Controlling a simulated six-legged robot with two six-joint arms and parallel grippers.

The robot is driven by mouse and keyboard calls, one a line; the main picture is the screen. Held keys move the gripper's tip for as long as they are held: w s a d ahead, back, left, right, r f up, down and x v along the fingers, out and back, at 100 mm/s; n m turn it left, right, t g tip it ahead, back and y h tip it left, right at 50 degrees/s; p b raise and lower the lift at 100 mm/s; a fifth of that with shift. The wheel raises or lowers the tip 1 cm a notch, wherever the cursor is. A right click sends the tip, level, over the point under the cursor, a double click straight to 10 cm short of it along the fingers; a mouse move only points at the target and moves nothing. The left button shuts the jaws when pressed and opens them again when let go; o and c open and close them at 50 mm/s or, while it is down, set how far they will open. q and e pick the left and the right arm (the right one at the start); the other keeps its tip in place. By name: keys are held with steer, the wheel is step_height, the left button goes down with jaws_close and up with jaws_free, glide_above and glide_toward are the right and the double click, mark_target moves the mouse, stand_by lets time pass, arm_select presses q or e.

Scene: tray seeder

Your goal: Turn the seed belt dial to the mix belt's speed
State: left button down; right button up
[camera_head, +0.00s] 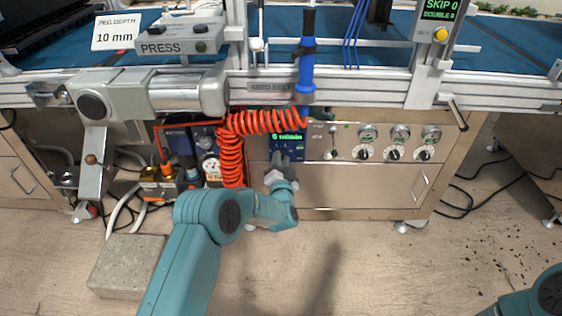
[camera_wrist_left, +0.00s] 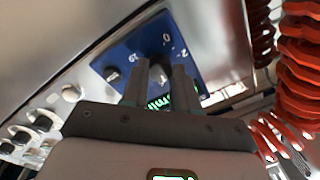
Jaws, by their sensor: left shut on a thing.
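The blue dial panel (camera_head: 275,153) is on the metal cabinet front below the conveyor, with a green-lit display (camera_head: 288,137) whose text I cannot read surely. In the left wrist view the blue panel (camera_wrist_left: 118,57) fills the middle, with white scale numbers and a dark knob. My left gripper (camera_wrist_left: 160,75) is shut on that knob, one dark finger on each side. In the head view my left gripper (camera_head: 279,161) reaches the panel from below and hides the knob. The knob's exact setting is hard to read. My right gripper is out of view.
A red coiled hose (camera_head: 231,150) hangs just left of the panel, close to my left gripper. A row of gauges and knobs (camera_head: 395,153) is to the right. The belt frame (camera_head: 340,90) runs above. A grey block (camera_head: 128,262) stands on the floor at left.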

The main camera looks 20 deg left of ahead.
arm_select(q)
steer(key=m, duration=0.9)
steer(key=shift+a+p, duration=0.1)
steer(key=shift+p, duration=0.25)
steer(key=shift+m, duration=0.3)
steer(key=c, duration=0.8)
jaws_free()
steer(key=shift+c, duration=0.2)
steer(key=p+v, duration=0.5)
steer(key=v, duration=1.1)
steer(key=shift+s+f, duration=0.2)
steer(key=shift+s, duration=0.05)
